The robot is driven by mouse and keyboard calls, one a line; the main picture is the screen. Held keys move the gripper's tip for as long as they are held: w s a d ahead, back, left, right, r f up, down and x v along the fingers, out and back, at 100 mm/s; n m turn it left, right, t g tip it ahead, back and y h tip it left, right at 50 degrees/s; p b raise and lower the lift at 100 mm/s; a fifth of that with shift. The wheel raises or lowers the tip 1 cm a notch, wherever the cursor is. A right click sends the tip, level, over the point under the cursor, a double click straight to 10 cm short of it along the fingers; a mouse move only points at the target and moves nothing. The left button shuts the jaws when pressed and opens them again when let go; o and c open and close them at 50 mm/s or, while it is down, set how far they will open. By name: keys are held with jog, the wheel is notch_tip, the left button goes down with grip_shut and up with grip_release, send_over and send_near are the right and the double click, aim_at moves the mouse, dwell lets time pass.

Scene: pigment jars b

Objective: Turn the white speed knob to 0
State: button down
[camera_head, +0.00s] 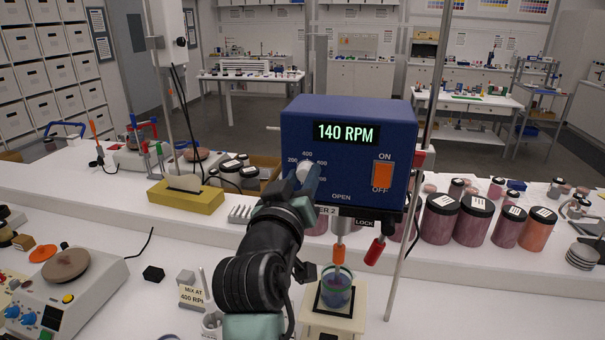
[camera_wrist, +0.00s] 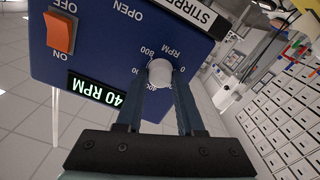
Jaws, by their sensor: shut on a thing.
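The white speed knob (camera_head: 303,171) is on the front of the blue stirrer box (camera_head: 345,112). Its dial is marked in RPM, with 200 and 400 readable in the head view. The green display (camera_head: 346,132) reads 140 RPM. My gripper (camera_head: 309,187) is shut on the knob from the front. In the wrist view, which shows the box upside down, the two blue fingers of my gripper (camera_wrist: 161,86) hold the knob (camera_wrist: 160,72) between them. The fingers hide part of the dial marks. The orange switch (camera_head: 383,175) sits right of the knob, between ON and OFF labels.
Dark-lidded pigment jars (camera_head: 471,222) stand at right.

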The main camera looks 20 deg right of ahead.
jog(key=n+p, duration=0.1)
jog(key=n, duration=0.3)
jog(key=shift+n+p, duration=0.3)
jog(key=shift+p, duration=0.05)
jog(key=shift+n+p, duration=0.8)
jog(key=shift+n, duration=1.1)
jog(key=shift+f, duration=0.1)
jog(key=c, duration=0.5)
grip_release()
jog(key=shift+a, duration=0.1)
